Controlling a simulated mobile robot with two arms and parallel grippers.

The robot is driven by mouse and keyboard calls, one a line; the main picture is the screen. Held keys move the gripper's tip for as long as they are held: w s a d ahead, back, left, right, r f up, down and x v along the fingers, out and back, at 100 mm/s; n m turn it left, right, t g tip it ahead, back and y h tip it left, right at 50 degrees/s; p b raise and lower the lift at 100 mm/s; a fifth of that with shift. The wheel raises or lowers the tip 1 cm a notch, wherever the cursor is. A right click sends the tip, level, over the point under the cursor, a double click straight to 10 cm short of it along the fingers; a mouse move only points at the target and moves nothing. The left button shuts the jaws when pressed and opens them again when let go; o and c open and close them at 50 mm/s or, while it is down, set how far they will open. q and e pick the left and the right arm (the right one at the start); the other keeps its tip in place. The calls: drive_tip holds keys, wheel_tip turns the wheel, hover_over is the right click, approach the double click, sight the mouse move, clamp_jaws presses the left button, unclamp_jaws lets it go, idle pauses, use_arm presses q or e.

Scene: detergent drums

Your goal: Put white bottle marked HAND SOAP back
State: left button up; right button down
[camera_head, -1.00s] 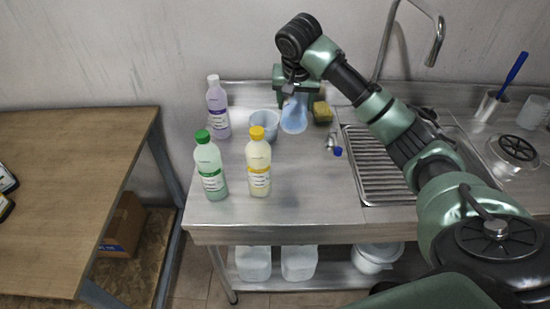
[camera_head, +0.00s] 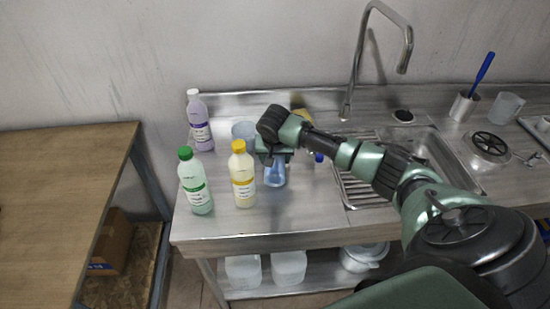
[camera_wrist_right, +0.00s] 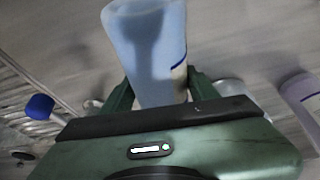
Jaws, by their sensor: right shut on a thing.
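My right gripper (camera_head: 273,157) is shut on a pale blue-white bottle (camera_head: 275,176). In the wrist view the bottle (camera_wrist_right: 148,45) sits between the fingers, with a cream label and a dark blue stripe partly showing at its right side. The words on it cannot be read. In the head view the gripper hides the bottle's upper part. The bottle is just right of the yellow-capped bottle (camera_head: 243,178). I cannot tell whether its base touches the counter. A green bottle (camera_head: 196,186) and a lavender bottle (camera_head: 200,125) stand further left. My left gripper is not in view.
A clear tub (camera_head: 243,131) and a sponge (camera_head: 303,116) are behind the gripper. A small blue-capped item (camera_head: 319,157) lies to the right, beside the ribbed drainer (camera_head: 357,190) and sink. The counter front (camera_head: 270,225) is clear. A wooden table (camera_head: 60,190) stands left.

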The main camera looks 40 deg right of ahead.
drive_tip(key=shift+f, duration=0.25)
drive_tip(key=shift+c, duration=2.1)
unclamp_jaws()
drive_tip(key=shift+f, duration=0.1)
